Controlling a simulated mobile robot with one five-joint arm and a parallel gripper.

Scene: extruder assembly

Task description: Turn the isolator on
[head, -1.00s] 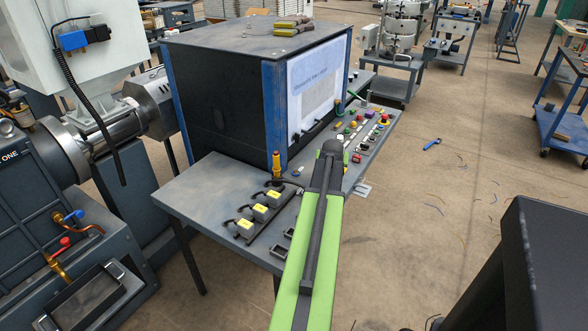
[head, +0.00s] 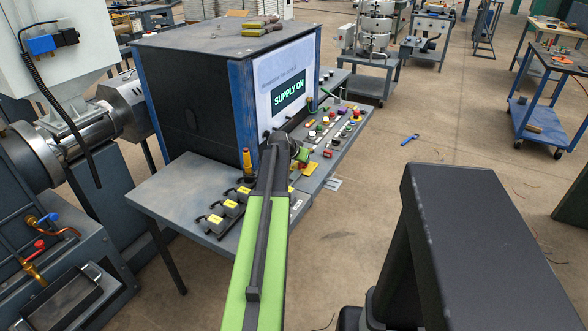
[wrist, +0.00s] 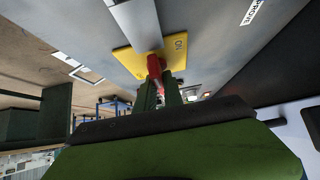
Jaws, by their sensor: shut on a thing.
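The isolator has a yellow plate (wrist: 176,46) with a red handle (wrist: 155,66) on it, seen close in the wrist view. Lettering that looks like "ON" shows on the plate's right part. My gripper (wrist: 165,84) is shut on the red handle, one green finger on each side. In the head view my gripper (head: 300,153) is at the panel in front of the black cabinet, beside part of the yellow plate (head: 303,169). The handle is hidden there. The cabinet's screen (head: 288,95) reads "SUPPLY ON" in green.
Coloured buttons and knobs (head: 335,130) cover the panel to the right of my gripper. Grey boxes with yellow labels (head: 231,206) stand on the bench (head: 165,190) to the left. Tools (head: 260,24) lie on the cabinet. The floor to the right is mostly clear.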

